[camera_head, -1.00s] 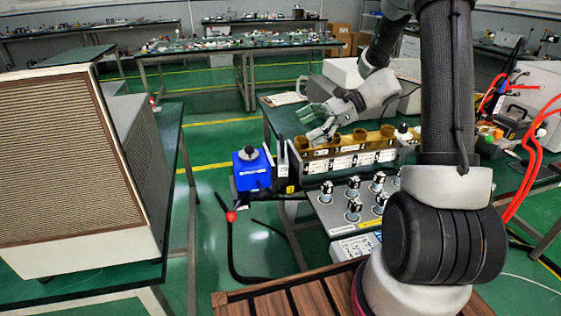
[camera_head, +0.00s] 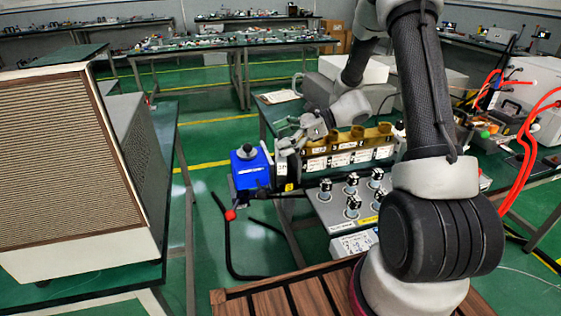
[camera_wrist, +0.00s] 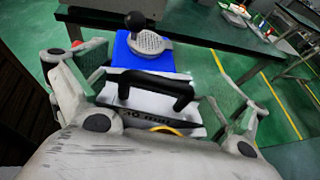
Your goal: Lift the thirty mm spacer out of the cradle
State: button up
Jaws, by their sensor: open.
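A black piece with a raised bar handle, which looks to be the thirty mm spacer (camera_wrist: 150,84), lies between my fingers in the wrist view. Its front lettering is partly legible and seems to end in "mm". In the head view the spacer (camera_head: 282,166) stands upright right beside a blue block (camera_head: 249,170), partly behind my gripper. My gripper (camera_head: 300,135) is open above it; in the wrist view my gripper (camera_wrist: 155,92) has one finger on each side of the handle, apart from it. The cradle around the spacer's lower part is mostly hidden.
A panel of black-topped knobs (camera_head: 350,195) lies in front. A black ball knob (camera_wrist: 135,20) tops the blue block. A slatted cabinet (camera_head: 75,170) stands at left.

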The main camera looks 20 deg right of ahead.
grip_shut()
dwell(0.3)
jog(key=shift+r, duration=0.2)
